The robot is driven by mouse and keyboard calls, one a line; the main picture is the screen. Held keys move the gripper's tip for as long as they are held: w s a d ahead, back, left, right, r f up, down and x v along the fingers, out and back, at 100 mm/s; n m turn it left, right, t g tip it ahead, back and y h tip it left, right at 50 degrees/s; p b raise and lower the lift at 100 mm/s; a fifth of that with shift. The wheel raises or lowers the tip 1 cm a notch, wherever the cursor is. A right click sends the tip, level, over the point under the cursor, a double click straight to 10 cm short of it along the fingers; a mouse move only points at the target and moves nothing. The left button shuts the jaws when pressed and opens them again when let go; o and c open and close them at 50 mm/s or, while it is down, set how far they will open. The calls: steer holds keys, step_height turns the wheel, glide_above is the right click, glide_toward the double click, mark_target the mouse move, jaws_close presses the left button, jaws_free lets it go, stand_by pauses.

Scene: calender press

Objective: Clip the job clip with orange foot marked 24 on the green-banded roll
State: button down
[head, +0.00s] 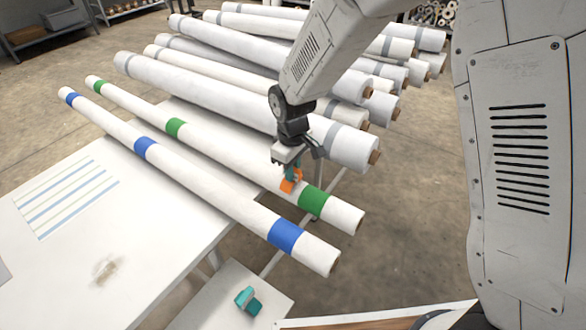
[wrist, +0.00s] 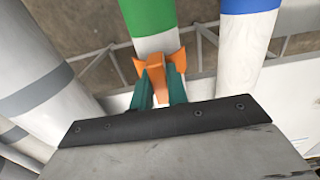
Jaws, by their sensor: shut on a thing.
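The green-banded roll (head: 255,172) is a long white roll with green bands, lying slanted beside a blue-banded one. In the wrist view its green band (wrist: 148,20) is at the top. My gripper (head: 292,170) is over this roll, just left of its front green band. In the wrist view the teal fingers of my gripper (wrist: 160,92) are closed on the orange clip (wrist: 156,78). The clip also shows in the head view (head: 290,183). Its orange prongs spread over the white part of the roll; I cannot tell whether they touch it. No number is readable.
The blue-banded roll (head: 200,183) lies in front, parallel. A teal piece (head: 247,300) rests on a low white stand (head: 215,297). The white table (head: 150,250) is mostly clear at left.

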steer(key=shift+f, duration=0.55)
stand_by(0.8)
steer(key=c, duration=0.8)
jaws_free()
steer(key=shift+r, duration=3.5)
